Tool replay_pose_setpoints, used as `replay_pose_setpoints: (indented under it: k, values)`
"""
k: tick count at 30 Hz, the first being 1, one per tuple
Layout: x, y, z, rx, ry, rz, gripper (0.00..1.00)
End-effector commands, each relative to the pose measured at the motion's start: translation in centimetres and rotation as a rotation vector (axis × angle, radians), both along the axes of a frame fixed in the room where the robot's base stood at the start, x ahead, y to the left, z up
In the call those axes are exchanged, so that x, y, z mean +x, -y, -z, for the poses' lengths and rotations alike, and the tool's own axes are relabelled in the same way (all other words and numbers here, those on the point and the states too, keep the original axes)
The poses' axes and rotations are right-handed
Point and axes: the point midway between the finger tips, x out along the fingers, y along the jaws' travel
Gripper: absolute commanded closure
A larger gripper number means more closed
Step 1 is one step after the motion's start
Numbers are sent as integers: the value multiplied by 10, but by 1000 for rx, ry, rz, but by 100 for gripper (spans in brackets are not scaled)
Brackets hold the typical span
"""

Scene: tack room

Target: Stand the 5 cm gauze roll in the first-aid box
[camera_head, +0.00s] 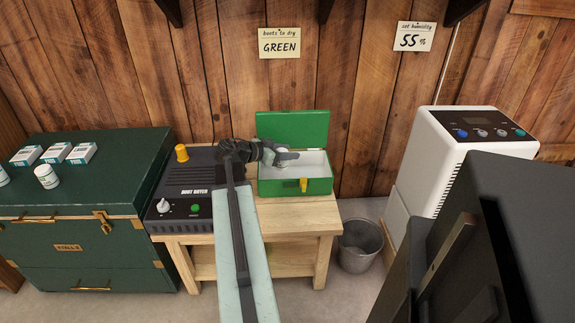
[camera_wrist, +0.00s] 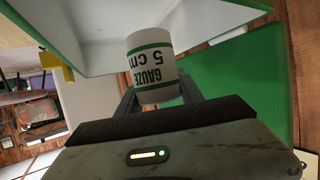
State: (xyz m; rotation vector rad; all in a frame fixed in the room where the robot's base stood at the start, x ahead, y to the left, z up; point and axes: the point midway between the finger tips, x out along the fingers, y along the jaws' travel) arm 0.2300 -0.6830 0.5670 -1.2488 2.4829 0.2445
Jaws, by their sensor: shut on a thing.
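The gauze roll is a white cylinder with green bands marked "GAUZE 5 cm". It shows clearly in the wrist view (camera_wrist: 150,66), with its label upside down there. My gripper (camera_head: 284,156) is shut on the roll, with a finger on each side. In the head view it reaches in from the left over the open first-aid box (camera_head: 290,188).
The box stands on a wooden bench beside a dark boot dryer (camera_head: 184,195). A green trunk (camera_head: 75,240) with small boxes and a jar is at left. A bucket (camera_head: 360,246) and a white dehumidifier (camera_head: 440,165) are at right. A note (camera_head: 279,43) reads "boots to dry GREEN".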

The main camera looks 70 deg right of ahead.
Motion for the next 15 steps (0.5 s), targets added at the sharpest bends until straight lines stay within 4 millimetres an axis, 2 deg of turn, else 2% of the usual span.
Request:
replay_pose_setpoints:
  k: [1,4,15]
  values:
    - [0,0,18,0,0,0,96]
    - [0,0,35,0,0,0,96]
    - [0,0,36,0,0,0,96]
